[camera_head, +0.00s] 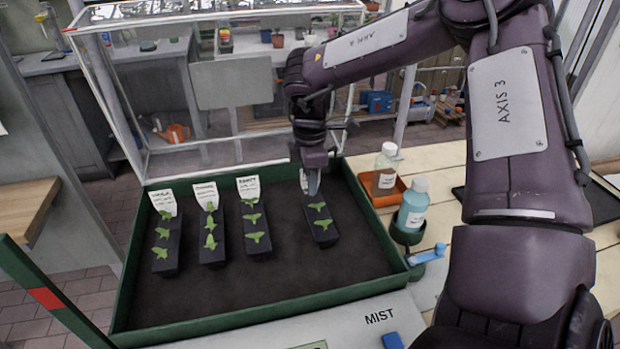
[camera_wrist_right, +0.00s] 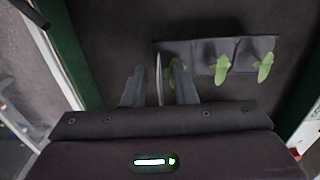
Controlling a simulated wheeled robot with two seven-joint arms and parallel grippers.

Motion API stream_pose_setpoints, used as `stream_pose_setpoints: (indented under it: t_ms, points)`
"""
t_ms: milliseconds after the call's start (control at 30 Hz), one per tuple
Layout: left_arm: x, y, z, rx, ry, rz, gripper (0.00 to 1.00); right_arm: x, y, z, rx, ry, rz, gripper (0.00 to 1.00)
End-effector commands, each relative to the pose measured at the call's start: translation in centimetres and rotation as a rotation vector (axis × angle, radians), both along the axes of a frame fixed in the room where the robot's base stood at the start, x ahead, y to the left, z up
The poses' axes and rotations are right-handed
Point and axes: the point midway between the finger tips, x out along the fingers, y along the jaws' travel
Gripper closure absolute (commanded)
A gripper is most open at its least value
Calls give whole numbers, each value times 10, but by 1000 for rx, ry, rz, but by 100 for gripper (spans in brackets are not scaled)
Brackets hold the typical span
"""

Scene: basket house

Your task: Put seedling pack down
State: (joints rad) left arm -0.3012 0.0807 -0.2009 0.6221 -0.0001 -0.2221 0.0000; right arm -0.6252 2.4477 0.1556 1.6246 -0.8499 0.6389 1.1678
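The seedling pack (camera_head: 324,234) is a dark strip with green seedlings and a white label (camera_head: 304,181) at its far end. It is at the right of the row in the green-rimmed tray (camera_head: 262,304), and appears to rest on the dark soil. My right gripper (camera_head: 313,182) is down at the label end. In the right wrist view the fingers (camera_wrist_right: 160,88) stand apart, on either side of the edge-on label (camera_wrist_right: 159,78), with gaps visible. The pack (camera_wrist_right: 243,47) extends to the right there. My left gripper is not in view.
Three similar packs (camera_head: 167,254), (camera_head: 211,250), (camera_head: 257,243) stand left of it. Clear panels (camera_head: 225,85) rise behind the tray. Soil in front is free.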

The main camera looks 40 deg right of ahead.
Motion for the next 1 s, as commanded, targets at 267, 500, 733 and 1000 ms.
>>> stream_pose_setpoints:
  t_ms: [267, 500, 733, 1000]
  points:
    - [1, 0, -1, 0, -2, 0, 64, 1, 0, 23, -1, -5, 1, 75]
    - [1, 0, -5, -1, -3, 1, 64, 1, 0, 77, -3, -5, 0, 75]
    - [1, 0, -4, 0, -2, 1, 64, 1, 0, 113, -1, -3, 0, 75]
    - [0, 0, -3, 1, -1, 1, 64, 0, 0, 123, 0, 0, 0, 75]
